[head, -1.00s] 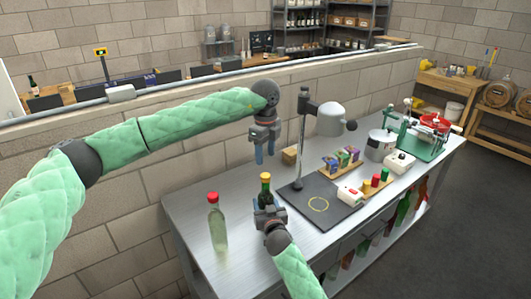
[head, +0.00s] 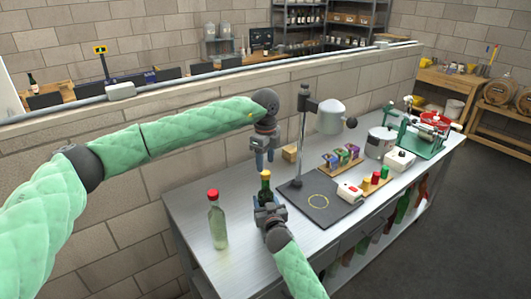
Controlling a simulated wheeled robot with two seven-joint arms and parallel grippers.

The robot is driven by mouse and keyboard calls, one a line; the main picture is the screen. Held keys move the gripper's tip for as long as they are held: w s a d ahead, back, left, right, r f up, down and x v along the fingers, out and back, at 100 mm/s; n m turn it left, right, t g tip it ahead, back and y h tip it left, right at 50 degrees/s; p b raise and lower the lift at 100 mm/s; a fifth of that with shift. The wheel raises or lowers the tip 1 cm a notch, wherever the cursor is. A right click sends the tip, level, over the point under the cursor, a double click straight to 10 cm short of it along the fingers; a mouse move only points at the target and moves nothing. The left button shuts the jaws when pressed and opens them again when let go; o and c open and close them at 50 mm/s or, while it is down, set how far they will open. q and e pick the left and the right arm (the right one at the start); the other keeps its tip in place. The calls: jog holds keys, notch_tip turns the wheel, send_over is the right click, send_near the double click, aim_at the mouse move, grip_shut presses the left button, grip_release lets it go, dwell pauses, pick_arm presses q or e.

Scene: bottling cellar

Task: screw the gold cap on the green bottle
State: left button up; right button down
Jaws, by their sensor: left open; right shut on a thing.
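The green bottle (head: 265,190) stands upright near the front of the steel bench, with its dark neck showing. A gold cap (head: 265,174) sits on its mouth; how tightly it is seated I cannot tell. My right gripper (head: 268,208) is shut on the green bottle below the neck and hides its lower part. My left gripper (head: 264,164) points down directly above the cap, open, its fingertips close to the cap's top. Whether the fingertips touch the cap is too small to tell.
A clear bottle with a red cap (head: 216,222) stands left of my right gripper. A dark mat (head: 325,210) with a stand post (head: 303,145) lies to the right. Beyond are a rack with coloured caps (head: 376,178), a metal pot (head: 381,144) and a green machine (head: 428,140).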

aim_at(265, 172)
pick_arm(q)
jog(key=shift+f, duration=2.2)
jog(key=shift+c, duration=0.4)
